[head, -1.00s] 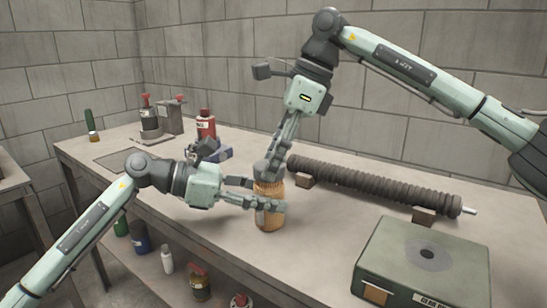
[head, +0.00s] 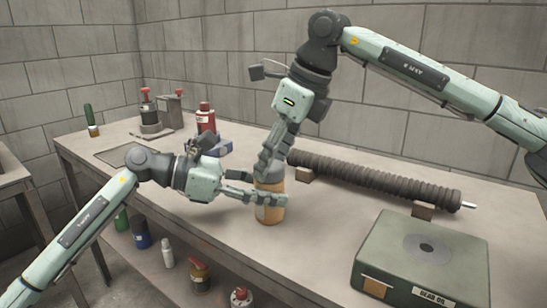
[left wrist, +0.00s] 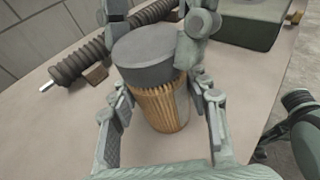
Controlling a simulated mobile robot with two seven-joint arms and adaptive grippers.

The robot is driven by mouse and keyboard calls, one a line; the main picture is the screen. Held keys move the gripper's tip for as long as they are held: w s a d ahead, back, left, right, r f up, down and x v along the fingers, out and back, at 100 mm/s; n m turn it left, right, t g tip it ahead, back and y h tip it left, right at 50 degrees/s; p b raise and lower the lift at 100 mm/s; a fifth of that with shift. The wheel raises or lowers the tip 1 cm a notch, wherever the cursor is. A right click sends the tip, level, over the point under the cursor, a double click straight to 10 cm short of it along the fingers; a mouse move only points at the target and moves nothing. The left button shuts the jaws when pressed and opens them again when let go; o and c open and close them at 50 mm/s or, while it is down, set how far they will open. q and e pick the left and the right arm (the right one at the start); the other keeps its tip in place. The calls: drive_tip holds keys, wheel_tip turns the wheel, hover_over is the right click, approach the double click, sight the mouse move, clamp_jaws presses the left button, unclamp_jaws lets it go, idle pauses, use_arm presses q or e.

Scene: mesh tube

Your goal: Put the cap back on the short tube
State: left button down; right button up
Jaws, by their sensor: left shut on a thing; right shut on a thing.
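The short tube (head: 269,214) stands upright near the table's front edge, a brown ribbed cylinder with a pale label. It also shows in the left wrist view (left wrist: 160,108). My left gripper (head: 268,199) is shut around its side, one finger on each side. The dark grey round cap (left wrist: 144,54) is at the tube's top, with ribs showing just below it. It looks slightly wider than the tube; I cannot tell whether it is fully seated. My right gripper (head: 270,168) points down from above and is shut on the cap, mostly hiding it in the head view.
A long dark corrugated tube (head: 380,182) lies on supports behind. A green box (head: 425,258) stands at the front right. A red bottle (head: 206,118) and other items stand at the back left. Bare tabletop lies right of the short tube.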

drive_tip(key=m+t+h, duration=0.1)
drive_tip(key=m, duration=0.3)
drive_tip(key=shift+s+a, duration=0.15)
drive_tip(key=m+h, duration=0.1)
drive_tip(key=m, duration=0.1)
drive_tip(key=m+t, duration=0.1)
drive_tip(key=m, duration=0.1)
drive_tip(key=shift+s+a+m+h, duration=0.1)
drive_tip(key=shift+a+m+h, duration=0.1)
drive_tip(key=shift+m+h, duration=0.2)
drive_tip(key=m+h, duration=0.1)
drive_tip(key=m, duration=0.3)
drive_tip(key=shift+a+m+h, duration=0.2)
drive_tip(key=shift+m+h, duration=0.2)
drive_tip(key=m+h, duration=0.1)
drive_tip(key=m, duration=0.1)
drive_tip(key=shift+m, duration=0.3)
drive_tip(key=o, duration=0.8)
drive_tip(key=v, duration=1.2)
drive_tip(key=shift+d, duration=0.1)
